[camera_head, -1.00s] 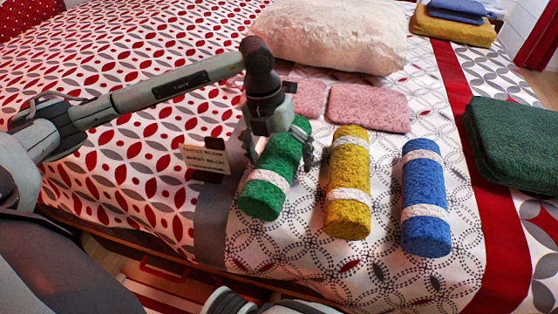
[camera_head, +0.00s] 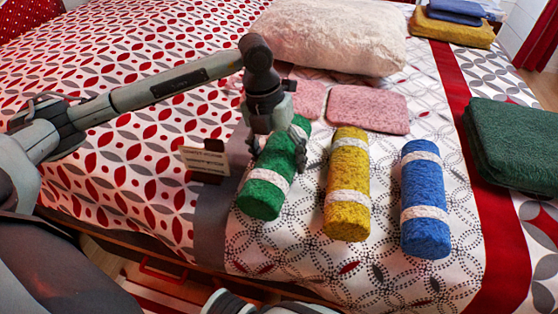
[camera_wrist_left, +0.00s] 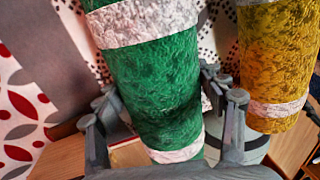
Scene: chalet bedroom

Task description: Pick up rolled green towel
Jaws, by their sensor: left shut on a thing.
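The rolled green towel (camera_head: 268,187) with white bands lies on the bed, the leftmost of three rolled towels. My left gripper (camera_head: 280,150) comes down over its far half and is shut on it. In the left wrist view the green towel (camera_wrist_left: 155,80) runs between the two fingers (camera_wrist_left: 165,110), one on each side. I cannot tell whether the towel is clear of the bed.
A yellow rolled towel (camera_head: 348,185) lies close to the right, with a blue one (camera_head: 425,200) beyond it. A small sign (camera_head: 204,162) stands left. Folded pink towels (camera_head: 368,108) and a white pillow (camera_head: 328,36) lie behind; a folded dark green towel (camera_head: 515,145) is at right.

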